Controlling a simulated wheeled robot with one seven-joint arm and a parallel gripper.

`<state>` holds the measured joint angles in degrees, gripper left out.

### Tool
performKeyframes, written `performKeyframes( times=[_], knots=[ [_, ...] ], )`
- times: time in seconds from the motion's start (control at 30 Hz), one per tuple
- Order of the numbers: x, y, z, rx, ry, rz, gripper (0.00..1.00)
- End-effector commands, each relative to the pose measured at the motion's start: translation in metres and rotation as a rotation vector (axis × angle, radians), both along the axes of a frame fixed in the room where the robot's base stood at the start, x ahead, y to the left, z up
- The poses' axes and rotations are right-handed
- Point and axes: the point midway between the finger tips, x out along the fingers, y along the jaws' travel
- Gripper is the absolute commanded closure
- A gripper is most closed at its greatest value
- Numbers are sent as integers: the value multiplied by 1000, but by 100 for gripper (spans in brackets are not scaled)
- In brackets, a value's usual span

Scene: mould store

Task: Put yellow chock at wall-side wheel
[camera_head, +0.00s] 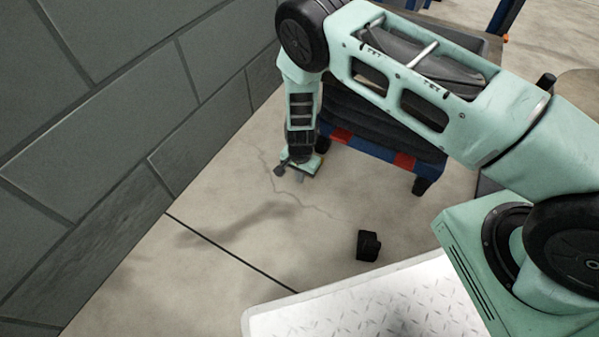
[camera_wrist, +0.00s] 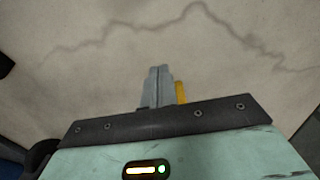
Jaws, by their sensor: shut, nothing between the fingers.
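My gripper (camera_head: 298,178) points down near the floor, left of the cart and close to its wall-side corner. In the wrist view its grey fingers (camera_wrist: 160,87) are together with nothing between them. A narrow yellow strip (camera_wrist: 181,92) shows just right of the fingers, mostly hidden behind the gripper body; I cannot tell whether it is the yellow chock. The cart (camera_head: 387,154) has a blue frame with red patches. Its wall-side wheel (camera_head: 323,143) is dark and partly hidden behind my arm. Its other near wheel (camera_head: 421,186) is black.
A small black object (camera_head: 368,245) lies on the floor in front of the cart. A grey block wall (camera_head: 130,100) bounds the left side. A pale tread-plate surface (camera_head: 380,305) fills the lower front. The floor between gripper and wall is clear.

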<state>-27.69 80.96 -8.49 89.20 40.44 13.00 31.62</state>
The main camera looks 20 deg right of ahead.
Motion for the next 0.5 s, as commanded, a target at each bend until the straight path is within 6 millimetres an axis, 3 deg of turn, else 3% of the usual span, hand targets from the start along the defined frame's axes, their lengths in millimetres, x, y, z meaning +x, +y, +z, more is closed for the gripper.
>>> performKeyframes(
  times=[0.07,0.5],
  knots=[
    [-2,-1,3,0,0,-2,100],
    [-1,0,75,1,-1,-2,100]
  ],
)
